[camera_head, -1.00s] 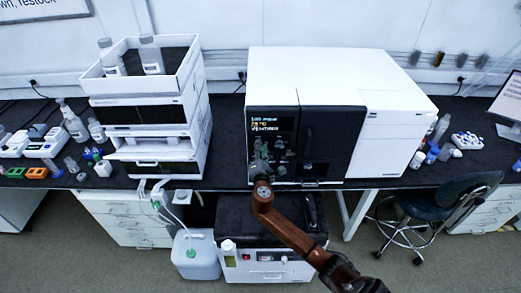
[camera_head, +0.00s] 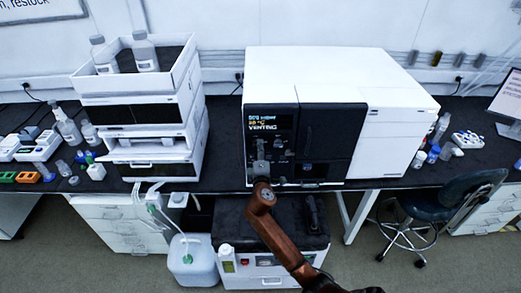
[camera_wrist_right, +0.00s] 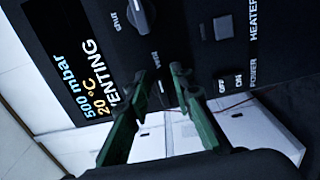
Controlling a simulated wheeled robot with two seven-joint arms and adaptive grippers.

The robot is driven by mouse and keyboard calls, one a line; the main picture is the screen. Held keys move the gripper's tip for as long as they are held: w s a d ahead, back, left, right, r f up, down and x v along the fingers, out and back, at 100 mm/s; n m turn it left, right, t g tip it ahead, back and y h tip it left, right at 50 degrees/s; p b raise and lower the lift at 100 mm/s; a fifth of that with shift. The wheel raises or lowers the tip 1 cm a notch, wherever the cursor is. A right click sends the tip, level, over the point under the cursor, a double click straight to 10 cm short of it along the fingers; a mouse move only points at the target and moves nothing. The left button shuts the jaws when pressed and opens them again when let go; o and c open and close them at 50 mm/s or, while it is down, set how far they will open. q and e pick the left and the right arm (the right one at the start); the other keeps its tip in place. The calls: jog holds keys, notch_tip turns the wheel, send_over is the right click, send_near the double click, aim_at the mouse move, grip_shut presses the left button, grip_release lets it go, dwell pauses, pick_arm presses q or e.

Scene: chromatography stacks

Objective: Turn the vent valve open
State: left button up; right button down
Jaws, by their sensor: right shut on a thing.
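The vent valve (camera_wrist_right: 140,14) is a dark round knob with a grey grip, between the labels "shut" and "vent" in the right wrist view; its grip points toward "vent". It is on the black front panel of the white instrument (camera_head: 325,75). The panel's display (camera_wrist_right: 88,82) reads 500 mbar, 20 °C and venting. My left gripper is not in view.
A grey switch (camera_wrist_right: 223,27) for the heater and a power switch sit beside the valve. A stacked chromatography unit (camera_head: 145,115) with bottles on top stands to the left. Below the bench are a pump box (camera_head: 265,267) and a white canister (camera_head: 194,262). A chair (camera_head: 455,200) stands at right.

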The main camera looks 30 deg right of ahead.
jog(key=shift+f, duration=0.15)
jog(key=c, duration=2)
grip_release()
jog(key=shift+c, duration=0.2)
jog(key=v, duration=1.2)
jog(key=shift+s, duration=0.1)
